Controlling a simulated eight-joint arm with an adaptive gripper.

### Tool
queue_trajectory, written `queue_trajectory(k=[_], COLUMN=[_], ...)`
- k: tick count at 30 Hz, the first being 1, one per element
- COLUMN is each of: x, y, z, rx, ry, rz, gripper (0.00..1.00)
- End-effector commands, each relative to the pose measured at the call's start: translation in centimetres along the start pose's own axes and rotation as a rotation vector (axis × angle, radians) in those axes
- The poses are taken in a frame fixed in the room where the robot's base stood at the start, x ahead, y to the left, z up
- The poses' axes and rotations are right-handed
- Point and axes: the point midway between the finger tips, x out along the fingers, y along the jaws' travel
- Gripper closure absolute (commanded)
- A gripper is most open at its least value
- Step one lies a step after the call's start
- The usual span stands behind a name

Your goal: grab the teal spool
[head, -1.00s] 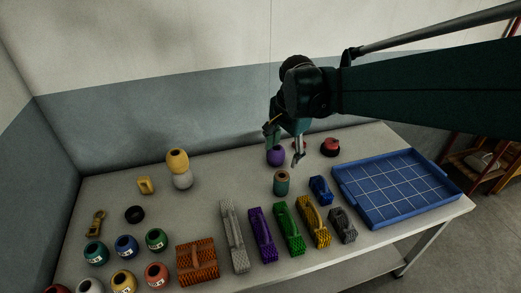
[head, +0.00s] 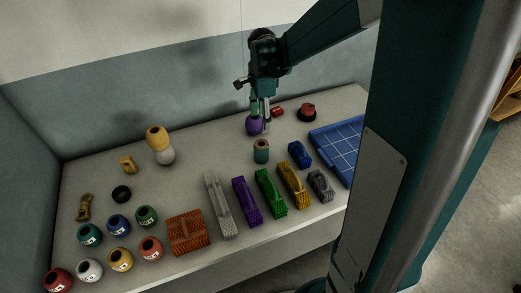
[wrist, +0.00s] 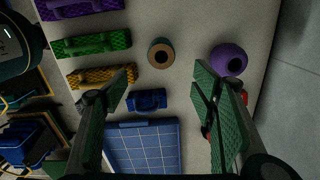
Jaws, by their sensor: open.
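The teal spool (head: 261,152) stands upright on the table in the head view, with a brown rim and a dark hole on top. In the wrist view the spool (wrist: 161,53) shows from above, beyond the fingertips and between their lines. My gripper (head: 260,118) is above the table, near the purple float and behind the spool in the head view. In the wrist view my gripper (wrist: 168,78) has its two green-padded fingers wide apart with nothing between them. It does not touch the spool.
A purple float (head: 254,125) stands close behind the spool. A small blue net bundle (head: 299,154) lies to its right, and green (head: 270,192) and yellow (head: 292,185) bundles lie in front. A blue gridded tray (head: 338,142) is partly hidden by my own body.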

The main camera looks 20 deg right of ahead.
Motion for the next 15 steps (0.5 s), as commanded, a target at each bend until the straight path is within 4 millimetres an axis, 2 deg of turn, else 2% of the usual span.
queue_trajectory(k=[9,15], x=[7.6,11.6], y=[-0.1,-0.1], z=[0.0,0.0], rx=[-0.002,-0.002], ry=[0.000,0.000], rz=[-0.001,-0.001], gripper=[0.42,0.42])
